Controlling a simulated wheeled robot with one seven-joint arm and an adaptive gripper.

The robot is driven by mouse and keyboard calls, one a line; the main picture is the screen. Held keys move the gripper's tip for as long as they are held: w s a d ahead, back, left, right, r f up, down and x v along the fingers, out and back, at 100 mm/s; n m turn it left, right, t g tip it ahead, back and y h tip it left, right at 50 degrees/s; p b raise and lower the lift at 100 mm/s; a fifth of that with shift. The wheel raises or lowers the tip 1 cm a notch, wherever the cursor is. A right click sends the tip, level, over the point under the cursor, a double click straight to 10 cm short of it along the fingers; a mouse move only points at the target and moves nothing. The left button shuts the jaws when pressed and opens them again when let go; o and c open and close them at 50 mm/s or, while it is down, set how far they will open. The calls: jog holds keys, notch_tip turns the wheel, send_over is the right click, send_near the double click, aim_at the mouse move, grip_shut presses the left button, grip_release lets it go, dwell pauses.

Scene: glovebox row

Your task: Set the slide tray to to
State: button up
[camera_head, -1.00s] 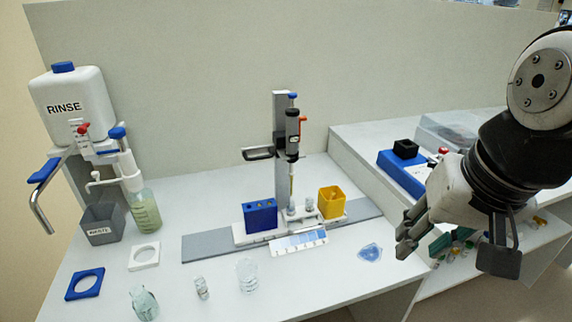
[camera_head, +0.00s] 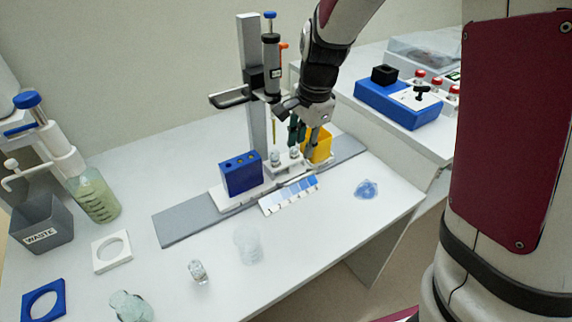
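The slide tray (camera_head: 222,197) is a low white carriage on a long grey rail (camera_head: 190,225). It carries a blue block with holes (camera_head: 241,174), small clear vials (camera_head: 275,158) and a yellow square cup (camera_head: 321,149). My gripper (camera_head: 303,150) points down over the tray's right part, between the vials and the yellow cup, and partly hides the cup. Its fingers look a little apart. Whether they touch or hold anything there cannot be made out. A dispenser on a grey post (camera_head: 253,90) stands over the tray, its thin tip above the vials.
A strip of blue shades (camera_head: 288,194) lies before the tray. Clear glassware (camera_head: 247,243), a blue film-like piece (camera_head: 366,189), a white ring holder (camera_head: 112,251) and a blue one (camera_head: 43,300) lie around the bench. A grey waste bin (camera_head: 42,224) stands left, a blue device (camera_head: 398,101) right.

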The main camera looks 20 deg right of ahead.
aim_at(295, 180)
jog(key=f+b, duration=0.1)
jog(key=f, duration=0.3)
jog(key=w+f, duration=0.1)
jog(key=f, duration=0.3)
jog(key=w+f+b, duration=0.1)
jog(key=f, duration=0.4)
jog(key=shift+w+a+b, duration=0.1)
jog(key=shift+a+b, duration=0.25)
jog(key=shift+a, duration=0.05)
jog(key=shift+r, duration=0.1)
grip_shut()
